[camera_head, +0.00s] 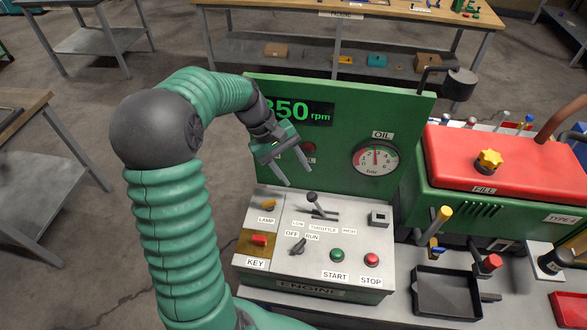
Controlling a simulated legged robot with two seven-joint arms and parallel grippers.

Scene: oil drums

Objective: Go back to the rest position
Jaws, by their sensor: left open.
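My left arm comes in from the lower left and bends over toward the engine panel. My left gripper (291,175) is open and empty, above the throttle lever (315,202) and in front of the green panel board (340,185). It partly covers the rpm display (310,112), which reads 350 or similar; its first digit is partly hidden. The key switch (260,240) is red and the OFF/RUN lever (298,246) stands beside it. My right gripper is not in view.
The oil gauge (375,158) is on the board. A red-topped engine (510,150) with a yellow fill cap (489,160) stands at the right. A black tray (446,293) lies before it. Workbenches (345,14) stand behind; open floor lies to the left.

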